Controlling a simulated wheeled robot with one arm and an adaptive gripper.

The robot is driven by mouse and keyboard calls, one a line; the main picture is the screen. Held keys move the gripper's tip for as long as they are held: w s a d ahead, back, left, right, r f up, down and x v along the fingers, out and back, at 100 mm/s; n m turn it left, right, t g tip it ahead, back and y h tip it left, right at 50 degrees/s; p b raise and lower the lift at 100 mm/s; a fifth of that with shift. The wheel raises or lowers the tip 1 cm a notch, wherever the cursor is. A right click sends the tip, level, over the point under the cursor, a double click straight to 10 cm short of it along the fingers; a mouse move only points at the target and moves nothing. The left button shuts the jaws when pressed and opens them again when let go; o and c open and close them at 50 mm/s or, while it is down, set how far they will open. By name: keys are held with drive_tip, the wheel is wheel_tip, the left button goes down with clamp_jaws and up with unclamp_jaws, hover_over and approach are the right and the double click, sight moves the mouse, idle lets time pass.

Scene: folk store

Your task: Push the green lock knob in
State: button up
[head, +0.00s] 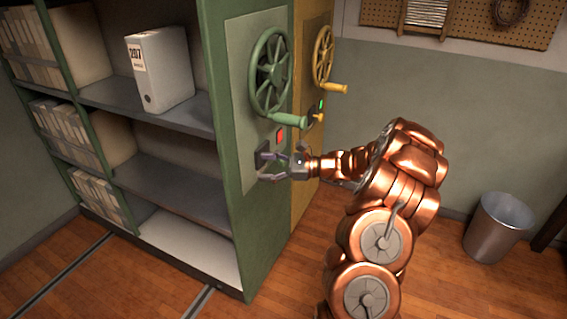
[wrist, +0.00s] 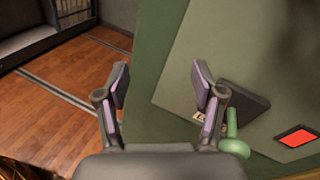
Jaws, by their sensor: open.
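The green lock knob (wrist: 235,148) shows in the wrist view as a round head on a short stem, standing out from a dark plate (wrist: 255,104) on the green shelf's end panel. In the head view I cannot make out the knob; the dark plate (head: 263,150) shows beside my gripper. My gripper (wrist: 161,82) is open and empty, its fingers pointing at the panel. The knob is just outside the right finger, not between the fingers. In the head view my gripper (head: 264,167) is close to the panel, below the wheel.
A red indicator (head: 280,136) is lit beside the plate; it also shows in the wrist view (wrist: 296,137). A green handwheel (head: 271,72) with a handle is above. A yellow unit with its own wheel (head: 323,55) stands behind. A metal bin (head: 498,228) stands at right.

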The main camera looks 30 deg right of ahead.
sight(279, 160)
drive_tip(key=d+f+m+t+h, duration=0.2)
drive_tip(key=d+f+m, duration=0.1)
drive_tip(key=d, duration=0.4)
drive_tip(key=d+f+m+t+h, duration=0.1)
drive_tip(key=d+f+m+t, duration=0.15)
drive_tip(key=d, duration=0.45)
drive_tip(key=shift+h, duration=0.4)
drive_tip(key=shift+f+x, duration=0.2)
drive_tip(key=shift+x, duration=3.6)
clamp_jaws()
